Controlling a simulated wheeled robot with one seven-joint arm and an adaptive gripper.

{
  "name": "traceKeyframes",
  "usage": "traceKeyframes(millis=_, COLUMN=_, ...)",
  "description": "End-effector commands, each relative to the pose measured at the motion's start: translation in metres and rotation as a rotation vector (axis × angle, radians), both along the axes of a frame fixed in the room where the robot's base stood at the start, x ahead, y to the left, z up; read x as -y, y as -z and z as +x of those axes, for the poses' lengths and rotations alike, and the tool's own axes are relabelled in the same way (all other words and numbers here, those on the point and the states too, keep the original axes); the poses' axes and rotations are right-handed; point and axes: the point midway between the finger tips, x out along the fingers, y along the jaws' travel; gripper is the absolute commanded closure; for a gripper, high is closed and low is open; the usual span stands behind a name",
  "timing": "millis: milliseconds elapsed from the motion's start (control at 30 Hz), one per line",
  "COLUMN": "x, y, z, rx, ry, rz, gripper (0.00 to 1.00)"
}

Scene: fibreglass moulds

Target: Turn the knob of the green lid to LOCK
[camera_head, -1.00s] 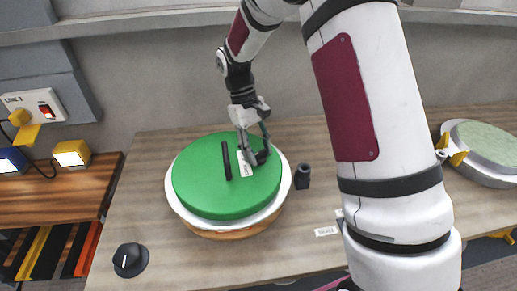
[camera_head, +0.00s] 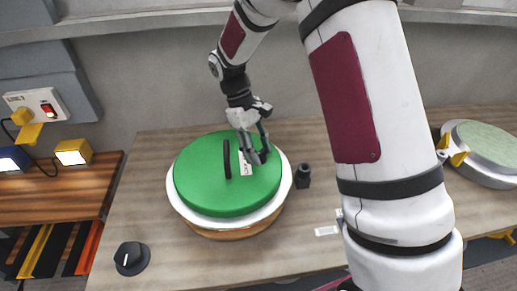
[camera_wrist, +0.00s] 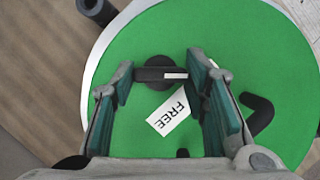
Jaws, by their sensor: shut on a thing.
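The round green lid (camera_head: 205,190) sits on a white-rimmed round mould (camera_head: 225,225) on the wooden table. A dark bar handle (camera_head: 227,158) stands on the lid, left of my gripper (camera_head: 258,158). In the wrist view, the green lid (camera_wrist: 155,20) fills the middle. My gripper (camera_wrist: 160,70) is shut on the black knob (camera_wrist: 158,84), whose bar lies crosswise between the fingers with a white mark toward the right finger. A white label reading FREE (camera_wrist: 168,112) lies beside the knob. No LOCK label can be seen; the fingers hide part of the lid.
A small black cylinder (camera_head: 302,176) stands right of the mould. A separate dark dial (camera_head: 131,258) is at the table's front left. Another round mould (camera_head: 490,145) is at the right. Table around the mould's front is mostly clear.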

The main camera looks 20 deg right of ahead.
Motion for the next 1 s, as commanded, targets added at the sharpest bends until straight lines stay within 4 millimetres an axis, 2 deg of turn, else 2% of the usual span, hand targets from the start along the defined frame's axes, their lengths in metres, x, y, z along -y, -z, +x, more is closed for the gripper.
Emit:
traceKeyframes(millis=33, x=0.000, y=0.000, z=0.000, rx=0.001, ry=0.000, rz=0.001, gripper=0.54)
traceKeyframes(millis=100, x=0.000, y=0.000, z=0.000, rx=0.001, ry=0.001, rz=0.000, gripper=0.38)
traceKeyframes(millis=400, x=0.000, y=0.000, z=0.000, rx=0.000, ry=0.001, rz=0.000, gripper=0.38)
traceKeyframes(millis=533, x=-0.001, y=-0.006, z=0.003, rx=0.002, ry=0.001, rz=0.000, gripper=0.38)
traceKeyframes(millis=667, x=-0.005, y=-0.024, z=0.009, rx=0.003, ry=0.001, rz=0.000, gripper=0.38)
traceKeyframes(millis=1000, x=-0.020, y=-0.086, z=0.031, rx=0.004, ry=-0.001, rz=0.000, gripper=0.38)
